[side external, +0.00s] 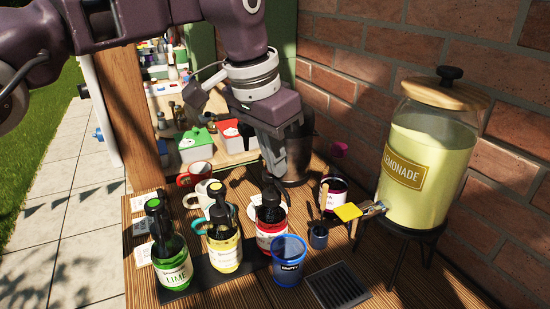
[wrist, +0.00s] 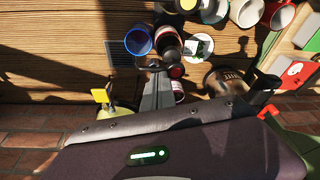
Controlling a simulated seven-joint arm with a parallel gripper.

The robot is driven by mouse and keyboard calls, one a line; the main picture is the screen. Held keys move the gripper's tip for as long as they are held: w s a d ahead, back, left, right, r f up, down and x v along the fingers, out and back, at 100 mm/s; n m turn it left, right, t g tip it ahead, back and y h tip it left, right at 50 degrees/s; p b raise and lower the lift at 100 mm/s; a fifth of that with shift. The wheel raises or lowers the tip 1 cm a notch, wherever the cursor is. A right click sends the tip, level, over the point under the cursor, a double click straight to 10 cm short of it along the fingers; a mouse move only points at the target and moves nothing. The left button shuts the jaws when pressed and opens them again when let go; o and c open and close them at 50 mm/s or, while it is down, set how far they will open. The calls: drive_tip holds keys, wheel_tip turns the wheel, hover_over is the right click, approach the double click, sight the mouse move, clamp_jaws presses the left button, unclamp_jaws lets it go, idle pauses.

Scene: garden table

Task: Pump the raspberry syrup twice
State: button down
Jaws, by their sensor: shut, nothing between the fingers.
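The raspberry syrup is most likely the pump bottle with the red label (side external: 270,235), at the right end of a row of three pump bottles; its label text is too small to read. Its black pump head (side external: 270,192) points up. My gripper (side external: 274,172) is shut and empty, pointing down right at the top of that pump. I cannot tell whether the fingertips touch it. In the wrist view the shut fingers (wrist: 155,68) end beside the red-labelled bottle (wrist: 168,42).
A blue cup (side external: 288,262) stands just in front of the red-labelled bottle. The yellow-label bottle (side external: 224,250) and green lime bottle (side external: 172,262) stand to its left. A lemonade dispenser (side external: 425,165) on a black stand, a dark pot and mugs crowd the back and right.

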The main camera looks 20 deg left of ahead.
drive_tip(key=shift+s+a+x, duration=0.1)
drive_tip(key=shift+s+x, duration=0.1)
drive_tip(key=shift+x, duration=0.7)
drive_tip(key=shift+s+a+x, duration=0.1)
drive_tip(key=shift+s+x, duration=0.1)
drive_tip(key=shift+x, duration=0.75)
idle(0.4)
drive_tip(key=shift+w+d+v, duration=0.1)
drive_tip(key=shift+w+v, duration=0.1)
drive_tip(key=shift+v, duration=0.65)
drive_tip(key=shift+w+d+v, duration=0.1)
drive_tip(key=shift+w+v, duration=0.05)
drive_tip(key=shift+v, duration=0.75)
drive_tip(key=shift+r, duration=0.15)
drive_tip(key=w+d+v, duration=0.1)
drive_tip(key=v, duration=0.5)
hover_over(277, 184)
drive_tip(key=shift+s+a, duration=0.1)
drive_tip(key=shift+s, duration=0.1)
